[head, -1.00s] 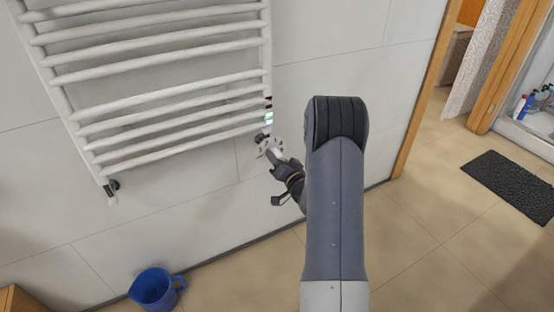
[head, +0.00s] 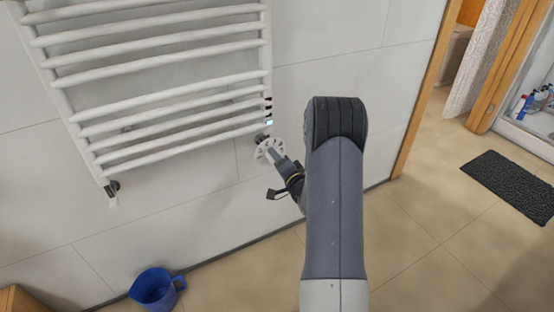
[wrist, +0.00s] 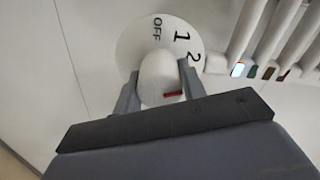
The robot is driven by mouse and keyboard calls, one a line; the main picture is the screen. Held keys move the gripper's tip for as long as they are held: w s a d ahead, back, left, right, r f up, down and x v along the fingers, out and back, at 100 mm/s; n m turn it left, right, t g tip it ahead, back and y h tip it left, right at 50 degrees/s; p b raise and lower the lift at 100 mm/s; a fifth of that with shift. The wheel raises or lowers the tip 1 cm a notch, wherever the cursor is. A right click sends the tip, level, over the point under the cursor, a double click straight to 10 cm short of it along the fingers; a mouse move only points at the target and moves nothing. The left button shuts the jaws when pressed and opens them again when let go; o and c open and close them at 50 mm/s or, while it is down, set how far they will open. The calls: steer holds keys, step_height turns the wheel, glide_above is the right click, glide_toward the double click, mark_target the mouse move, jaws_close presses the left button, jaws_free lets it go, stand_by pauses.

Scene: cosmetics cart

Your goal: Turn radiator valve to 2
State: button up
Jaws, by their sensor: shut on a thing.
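The radiator valve shows in the wrist view as a white dial (wrist: 140,40) marked OFF, 1 and 2, with a rounded white knob (wrist: 158,76) at its centre. My gripper (wrist: 160,72) is shut on the knob, one finger on each side. A red mark (wrist: 173,94) shows on the knob's lower right side, below the 2. The dial's lower part is hidden by the knob, fingers and gripper body. In the head view the valve (head: 268,149) sits at the radiator's lower right corner, with my gripper (head: 274,156) at it.
The white towel radiator (head: 160,77) hangs on the tiled wall just above and left of the valve. A blue jug (head: 153,289) stands on the floor at lower left. A dark mat (head: 510,185) lies at right. The floor between is clear.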

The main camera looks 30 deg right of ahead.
steer(key=o, duration=1)
steer(key=shift+s, duration=0.1)
steer(key=s, duration=0.5)
steer(key=s+p, duration=0.1)
steer(key=s, duration=0.4)
steer(key=shift+s+d+p, duration=0.2)
steer(key=shift+s+p, duration=0.1)
steer(key=shift+s, duration=0.05)
steer(key=w, duration=0.3)
steer(key=w+b, duration=0.1)
steer(key=w, duration=0.6)
steer(key=shift+w+a+b, duration=0.25)
steer(key=shift+w+b, duration=0.05)
steer(key=shift+w, duration=0.1)
